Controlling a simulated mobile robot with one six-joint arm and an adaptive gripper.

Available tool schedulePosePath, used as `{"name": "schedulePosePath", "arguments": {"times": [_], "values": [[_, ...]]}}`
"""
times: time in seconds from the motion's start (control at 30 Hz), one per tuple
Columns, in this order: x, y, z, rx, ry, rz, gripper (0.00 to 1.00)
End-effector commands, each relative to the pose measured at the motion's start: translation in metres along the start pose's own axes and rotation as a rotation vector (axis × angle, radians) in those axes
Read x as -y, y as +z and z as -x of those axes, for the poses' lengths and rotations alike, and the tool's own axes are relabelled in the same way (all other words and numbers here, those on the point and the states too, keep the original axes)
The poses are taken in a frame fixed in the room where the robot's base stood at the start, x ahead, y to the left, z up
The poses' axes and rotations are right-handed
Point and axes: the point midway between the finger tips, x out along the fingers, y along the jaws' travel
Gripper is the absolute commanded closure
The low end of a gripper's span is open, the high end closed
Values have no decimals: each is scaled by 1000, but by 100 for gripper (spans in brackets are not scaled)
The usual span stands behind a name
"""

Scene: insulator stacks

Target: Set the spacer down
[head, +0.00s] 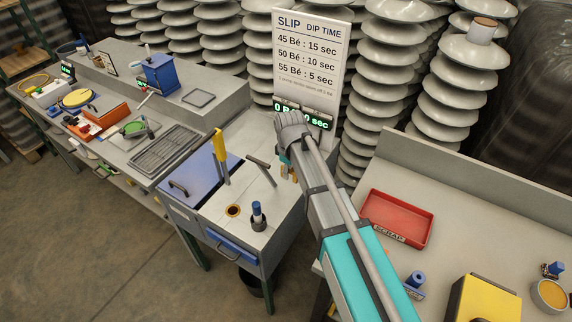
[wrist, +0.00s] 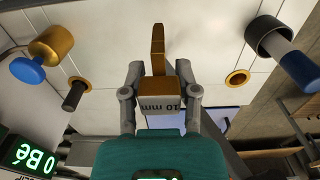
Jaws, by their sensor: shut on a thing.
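The spacer (wrist: 160,106) is a grey block marked "10 mm" with an orange-brown upright tab (wrist: 158,48). In the wrist view my gripper (wrist: 158,76) is shut on it, one finger on each side. The spacer is over a pale panelled worktop, and I cannot tell whether it touches. In the head view my gripper (head: 288,165) is mostly hidden behind my own arm, above the right end of the pale bench top (head: 245,222). Only small orange bits show there.
A brass-ringed hole (wrist: 237,77), a dark peg (wrist: 75,93), a brass cylinder with blue knob (wrist: 50,45) and a dark cylinder with blue handle (wrist: 282,50) surround the gripper. The sign (head: 308,65) stands behind. A red scrap tray (head: 397,218) is on the right bench.

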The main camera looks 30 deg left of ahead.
Motion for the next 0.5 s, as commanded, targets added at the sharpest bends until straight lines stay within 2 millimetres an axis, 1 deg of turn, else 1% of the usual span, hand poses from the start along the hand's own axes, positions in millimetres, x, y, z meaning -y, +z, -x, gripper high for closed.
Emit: {"name": "schedulePosePath", "arguments": {"times": [0.03, 0.1, 0.2, 0.3, 0.5], "values": [[5, 6, 13, 0, 0, 0, 100], [9, 12, 21, 0, 0, 0, 100], [24, 32, 29, 0, 0, 0, 100], [35, 48, 37, 0, 0, 0, 100], [50, 69, 48, 0, 0, 0, 100]]}}
